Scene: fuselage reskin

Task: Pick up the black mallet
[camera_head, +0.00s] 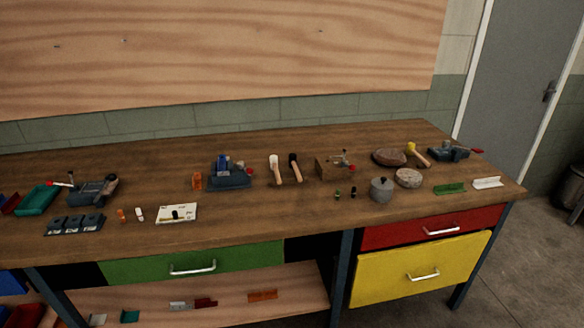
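The black mallet (295,168) lies on the wooden workbench (330,217), near the middle of its length. Its dark head points to the back and its light wooden handle points to the front. A white-headed mallet (275,169) lies just to its left, close beside it and roughly parallel. A yellow-headed mallet (418,154) lies farther right. My gripper is not in this view.
A wooden block with small tools (335,168) stands close to the right of the black mallet. A blue-grey device (230,175) stands to the left. A grey pot (381,189) sits front right. The bench in front of the mallets is mostly clear.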

